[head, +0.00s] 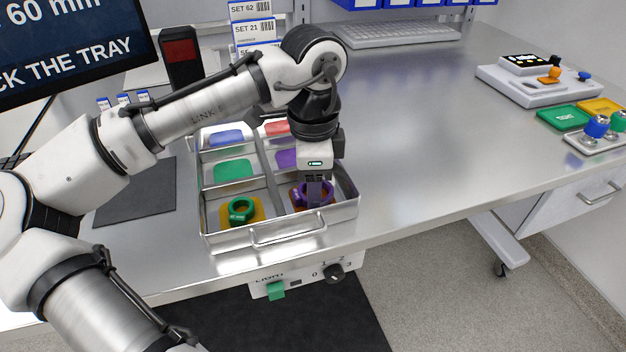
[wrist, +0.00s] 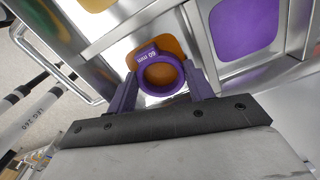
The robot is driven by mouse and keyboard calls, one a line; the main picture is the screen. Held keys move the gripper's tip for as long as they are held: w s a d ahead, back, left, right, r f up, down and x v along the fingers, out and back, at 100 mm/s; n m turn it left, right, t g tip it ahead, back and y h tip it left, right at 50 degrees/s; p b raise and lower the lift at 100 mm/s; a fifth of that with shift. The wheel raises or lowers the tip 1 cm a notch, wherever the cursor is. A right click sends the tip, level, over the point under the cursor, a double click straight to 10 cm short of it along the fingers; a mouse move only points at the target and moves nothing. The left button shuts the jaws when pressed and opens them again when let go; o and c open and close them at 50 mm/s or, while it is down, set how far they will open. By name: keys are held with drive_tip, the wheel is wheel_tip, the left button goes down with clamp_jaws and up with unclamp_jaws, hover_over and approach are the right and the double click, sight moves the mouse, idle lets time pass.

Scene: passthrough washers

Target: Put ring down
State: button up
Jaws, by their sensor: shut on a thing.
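A purple ring (wrist: 161,77) with a tab marked 60 mm is between the fingers of my gripper (wrist: 161,90), which is shut on it. In the head view the ring (head: 299,196) is at the front right compartment of the metal tray (head: 284,237), over an orange patch (wrist: 177,47). I cannot tell whether the ring touches the compartment floor. A green ring (head: 241,209) lies on a yellow patch in the front left compartment.
Other compartments have blue (head: 226,137), green (head: 233,170), red and purple patches. The tray has divider walls and a front handle. A control board (head: 540,88) stands at the right. The bench middle is clear.

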drive_tip(key=o, duration=0.7)
drive_tip(key=shift+f, duration=0.15)
wheel_tip(320, 180, up, 12)
drive_tip(key=shift+r, duration=0.2)
